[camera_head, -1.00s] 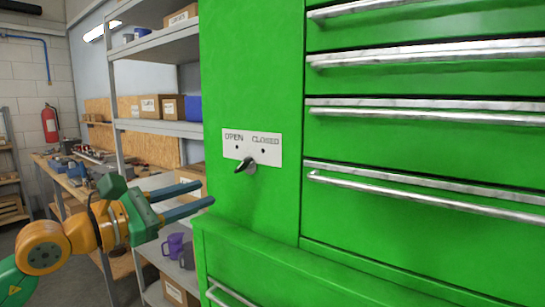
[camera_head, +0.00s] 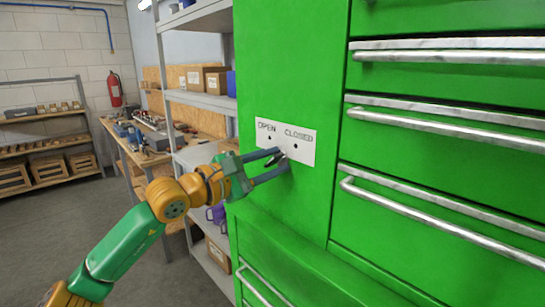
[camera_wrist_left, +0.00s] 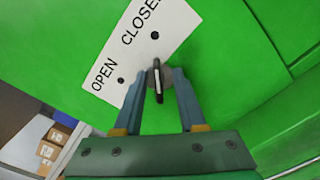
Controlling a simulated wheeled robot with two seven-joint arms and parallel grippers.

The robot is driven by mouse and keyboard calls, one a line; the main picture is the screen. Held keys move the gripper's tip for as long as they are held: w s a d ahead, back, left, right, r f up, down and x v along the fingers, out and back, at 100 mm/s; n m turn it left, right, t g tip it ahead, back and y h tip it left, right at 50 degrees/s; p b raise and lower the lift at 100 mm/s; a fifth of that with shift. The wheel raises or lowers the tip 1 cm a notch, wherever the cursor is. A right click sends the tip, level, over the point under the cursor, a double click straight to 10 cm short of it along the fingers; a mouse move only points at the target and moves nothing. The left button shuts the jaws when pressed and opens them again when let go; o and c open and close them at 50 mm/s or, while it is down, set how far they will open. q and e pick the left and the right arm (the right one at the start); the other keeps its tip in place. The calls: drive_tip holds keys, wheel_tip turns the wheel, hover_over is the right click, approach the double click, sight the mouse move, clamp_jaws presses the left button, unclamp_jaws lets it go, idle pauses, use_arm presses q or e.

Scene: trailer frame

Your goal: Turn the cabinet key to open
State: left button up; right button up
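The key (camera_head: 273,160) is a small dark handle on the front of the green cabinet (camera_head: 290,70), at the lower edge of a white plate (camera_head: 305,147) marked OPEN on the left and CLOSED on the right. In the left wrist view the key (camera_wrist_left: 158,83) stands out from a round grey base. My left gripper (camera_head: 284,161) is at the key, its two blue fingers one above and one below it in the head view. In the left wrist view my left gripper (camera_wrist_left: 163,72) is open, with the key between its fingers and a gap on the right side. My right gripper is out of view.
Metal drawer handles (camera_head: 450,110) stick out on the right of the cabinet. A ledge (camera_head: 300,250) juts out below the key. Grey shelves (camera_head: 200,97) with boxes stand left of the cabinet, with a workbench (camera_head: 150,150) behind. The floor (camera_head: 60,225) at left is clear.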

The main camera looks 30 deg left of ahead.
use_arm(q)
drive_tip(key=shift+s+a, duration=0.1)
drive_tip(key=shift+s, duration=0.05)
clamp_jaws()
drive_tip(key=shift+n+b, duration=0.7)
drive_tip(key=shift+n, duration=0.4)
drive_tip(key=n+b, duration=0.1)
drive_tip(key=n, duration=0.2)
drive_tip(key=shift+a+r, duration=0.1)
drive_tip(key=shift+a, duration=0.05)
drive_tip(key=n+b, duration=0.1)
drive_tip(key=n, duration=0.5)
drive_tip(key=shift+a+n+b, duration=0.2)
drive_tip(key=shift+n+b, duration=0.15)
drive_tip(key=shift+n, duration=0.05)
drive_tip(key=n, duration=0.5)
drive_tip(key=shift+a+n+b, duration=0.15)
drive_tip(key=shift+n+b, duration=0.15)
drive_tip(key=shift+n, duration=0.1)
